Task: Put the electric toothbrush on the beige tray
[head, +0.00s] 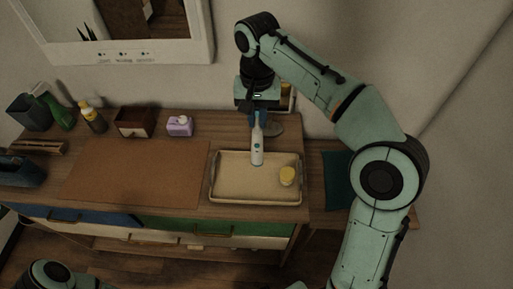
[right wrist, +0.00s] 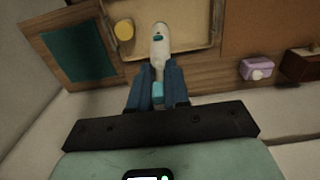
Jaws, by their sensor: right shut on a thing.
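The electric toothbrush (head: 257,153) is white with a teal button and teal parts. It is held upright or slightly tilted, with its lower end over the back part of the beige tray (head: 232,191); I cannot tell whether it touches the tray. My right gripper (head: 258,118) is shut on its upper part. In the right wrist view the toothbrush (right wrist: 160,45) sits between the two dark blue fingers (right wrist: 158,88), its far end over the tray (right wrist: 195,38). My left gripper is out of view; only part of my left arm shows at the bottom left.
A yellow round item (head: 287,176) sits in the tray's right part. A brown mat (head: 135,172) lies left of the tray. A purple dispenser (head: 180,126), a brown box (head: 134,122) and bottles (head: 93,117) stand along the back. A teal mat (head: 339,178) lies on the right.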

